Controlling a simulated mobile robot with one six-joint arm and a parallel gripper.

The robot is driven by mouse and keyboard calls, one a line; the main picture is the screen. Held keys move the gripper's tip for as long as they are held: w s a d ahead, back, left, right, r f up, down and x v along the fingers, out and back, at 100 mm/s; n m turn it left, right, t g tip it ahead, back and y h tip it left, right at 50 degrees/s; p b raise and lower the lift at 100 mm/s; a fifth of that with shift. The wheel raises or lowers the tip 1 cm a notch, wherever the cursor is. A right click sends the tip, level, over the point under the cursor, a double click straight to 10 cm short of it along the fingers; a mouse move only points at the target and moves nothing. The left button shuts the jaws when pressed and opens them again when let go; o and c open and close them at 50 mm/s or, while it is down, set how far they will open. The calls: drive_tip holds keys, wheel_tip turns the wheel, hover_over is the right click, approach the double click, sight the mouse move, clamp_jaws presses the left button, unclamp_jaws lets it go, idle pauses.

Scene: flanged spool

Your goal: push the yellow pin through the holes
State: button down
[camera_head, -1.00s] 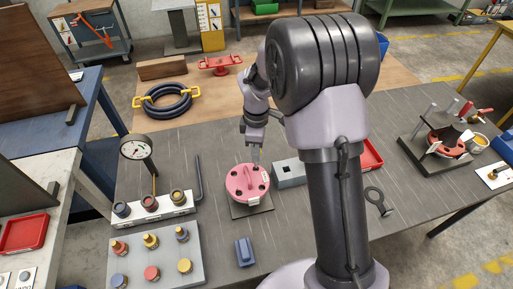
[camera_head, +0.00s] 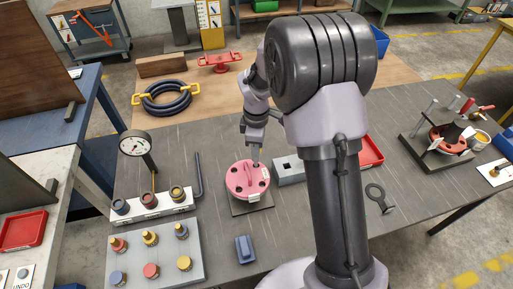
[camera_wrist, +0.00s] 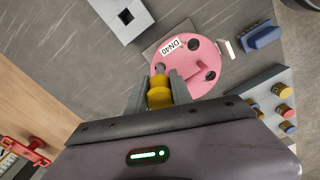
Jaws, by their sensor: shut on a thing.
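A pink round flange (camera_head: 246,181) with several dark holes and a raised handle rests on a dark square plate (camera_head: 254,208) on the grey table. It also shows in the wrist view (camera_wrist: 205,80), with a white label reading DN40. My gripper (camera_head: 256,150) is above the flange's far right side. In the wrist view my gripper (camera_wrist: 160,92) is shut on the yellow pin (camera_wrist: 159,97). The pin's grey tip points at a hole near the flange's rim. I cannot tell whether the tip is inside the hole.
A grey block with a square hole (camera_head: 289,171) stands right of the flange. A blue block (camera_head: 245,249) lies in front. A grey board with several coloured pins (camera_head: 150,262) and a gauge stand (camera_head: 135,145) are at the left. A red-topped fixture (camera_head: 447,140) stands far right.

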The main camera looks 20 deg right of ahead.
drive_tip(key=shift+f+b, duration=0.95)
drive_tip(key=shift+f, duration=0.65)
drive_tip(key=c, duration=1.1)
unclamp_jaws()
drive_tip(key=shift+o, duration=0.2)
wheel_tip(320, 180, up, 18)
drive_tip(key=p, duration=0.5)
drive_tip(key=shift+f, duration=0.25)
